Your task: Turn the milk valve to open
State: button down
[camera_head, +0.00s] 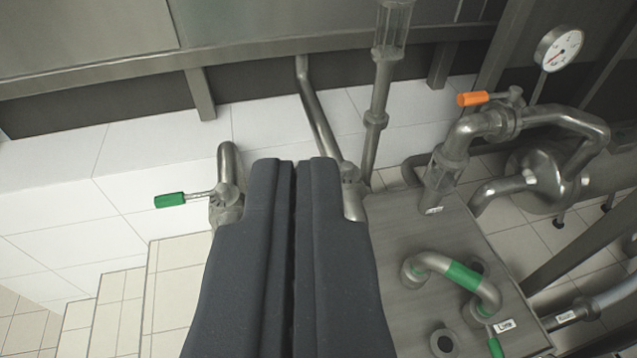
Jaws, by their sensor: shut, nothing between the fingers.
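My gripper (294,168) shows as two dark grey fingers in the lower middle of the head camera view, shut and empty. A green-handled valve (172,200) sits on a bent metal pipe left of the fingertips, its handle pointing left. An orange-handled valve (473,99) sits on a pipe at upper right, its handle also pointing left. Another green handle (495,347) is partly cut off at the bottom edge. No readable label shows which valve is the milk valve. My fingers hide part of the pipework between the left valve and the middle pipe.
A metal box (400,320) at lower right carries a curved pipe with a green band (462,275). A vertical pipe (376,125) stands right of my fingertips. A pressure gauge (559,48) is at upper right. Tiled steps (120,305) lie at lower left.

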jog(key=w+d+f+n+g+p, duration=0.1)
jog(key=w+f+n+g+p, duration=0.3)
jog(key=w, duration=0.7)
jog(key=w+d+f+g+p, duration=0.15)
jog(key=w+p, duration=0.45)
jog(key=w, duration=0.6)
jog(key=w+a+f+n+g+y+p, duration=0.1)
jog(key=w+f+n+g+p, duration=0.3)
jog(key=w+f, duration=0.4)
jog(key=w+a+f+n+g+y+p, duration=0.15)
jog(key=f+p, duration=0.35)
jog(key=f, duration=0.7)
jog(key=w+a+f+n+g+y+p, duration=0.15)
jog(key=f+p, duration=0.35)
jog(key=f, duration=0.6)
jog(key=shift+s+d+f+g+h+p, duration=0.15)
jog(key=shift+s+d+f+g+p, duration=0.05)
jog(key=shift+s+d, duration=0.4)
jog(key=shift+s+d+f+g+h+p, duration=0.2)
jog(key=shift+s+d, duration=0.2)
jog(key=shift+d, duration=0.25)
